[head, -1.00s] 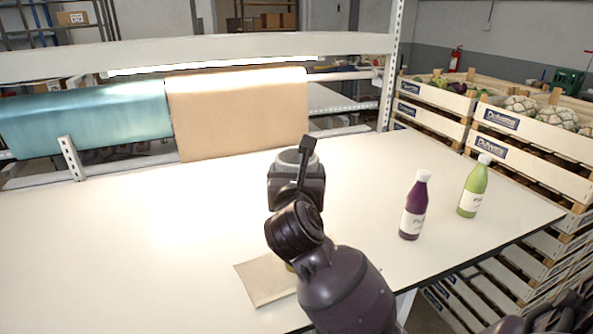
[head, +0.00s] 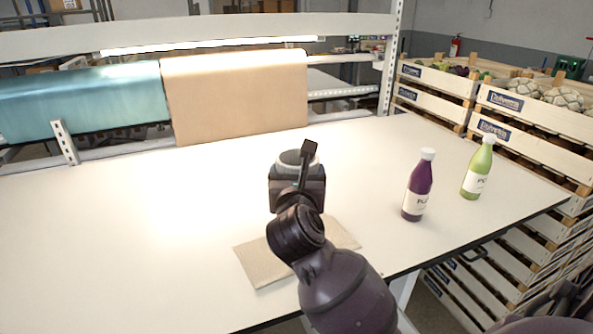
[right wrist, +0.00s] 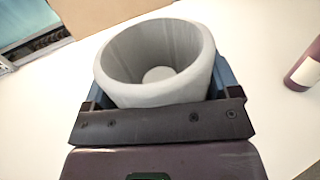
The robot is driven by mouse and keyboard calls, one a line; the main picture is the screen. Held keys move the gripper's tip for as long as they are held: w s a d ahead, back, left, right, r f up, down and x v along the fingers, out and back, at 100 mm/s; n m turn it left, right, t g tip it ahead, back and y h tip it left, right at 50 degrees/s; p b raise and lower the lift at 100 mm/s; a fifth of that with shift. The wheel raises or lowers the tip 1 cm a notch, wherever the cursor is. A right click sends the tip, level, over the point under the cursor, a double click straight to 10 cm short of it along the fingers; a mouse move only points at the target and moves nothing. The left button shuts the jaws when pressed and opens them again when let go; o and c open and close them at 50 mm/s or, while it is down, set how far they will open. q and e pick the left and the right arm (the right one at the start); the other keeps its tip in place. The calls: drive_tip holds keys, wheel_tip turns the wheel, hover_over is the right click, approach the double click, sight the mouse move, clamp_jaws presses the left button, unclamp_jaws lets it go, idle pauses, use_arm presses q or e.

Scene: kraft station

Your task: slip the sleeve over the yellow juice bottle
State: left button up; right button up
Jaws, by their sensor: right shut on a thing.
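My right gripper (head: 298,188) is shut on the sleeve (head: 291,158), a grey tapered ring, and holds it with its wide opening up. In the right wrist view the sleeve (right wrist: 118,75) sits between the jaws of the gripper (right wrist: 160,95); a small pale circle shows at its lower end, and no bottle is inside. I see no yellow juice bottle in the current views; my right arm hides part of the table. My left gripper is not in view.
A beige flat sheet (head: 262,268) lies near the table's front edge, partly behind my right arm. A purple bottle (head: 417,187) and a green bottle (head: 477,169) stand upright at right. The white table (head: 120,230) is clear at left. Crates (head: 530,125) stand beyond its right edge.

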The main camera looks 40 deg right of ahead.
wheel_tip(320, 180, down, 9)
drive_tip(key=b, duration=0.4)
drive_tip(key=shift+r+b, duration=0.2)
drive_tip(key=shift+b, duration=0.1)
idle(0.6)
drive_tip(key=o, duration=0.5)
drive_tip(key=v, duration=1.1)
idle(0.6)
